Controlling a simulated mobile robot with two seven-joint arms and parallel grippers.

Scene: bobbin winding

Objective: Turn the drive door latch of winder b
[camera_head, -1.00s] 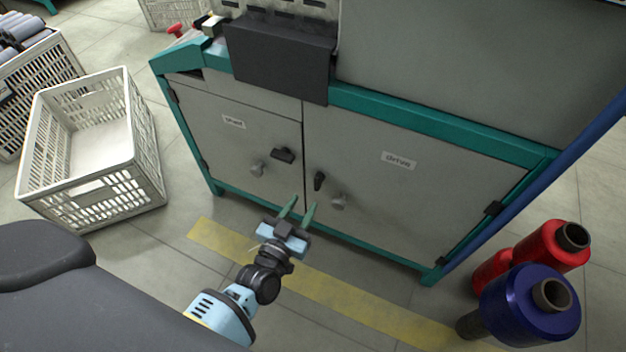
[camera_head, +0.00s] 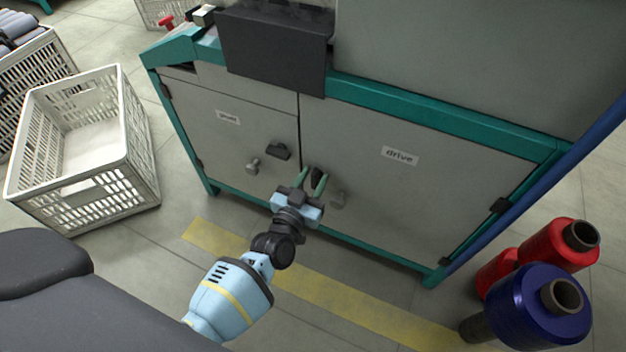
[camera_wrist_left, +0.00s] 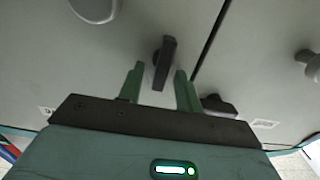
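The drive door (camera_head: 420,190) is the grey right-hand door of the cabinet, labelled "drive". Its dark latch (camera_head: 316,174) sits near the door's left edge, partly hidden by my gripper. My left gripper (camera_head: 313,178) is open in front of it, one green finger on each side. In the left wrist view the latch (camera_wrist_left: 164,62) stands nearly upright, slightly tilted, between the open fingertips (camera_wrist_left: 160,78). I see a gap beside the latch; contact is not visible. My right gripper is not in view.
A round grey knob (camera_head: 338,199) is just right of the latch. The left-hand door (camera_head: 225,140) has its own dark latch (camera_head: 279,151) and knob (camera_head: 252,166). A white crate (camera_head: 85,150) stands left; red (camera_head: 560,252) and blue (camera_head: 535,305) spools stand right.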

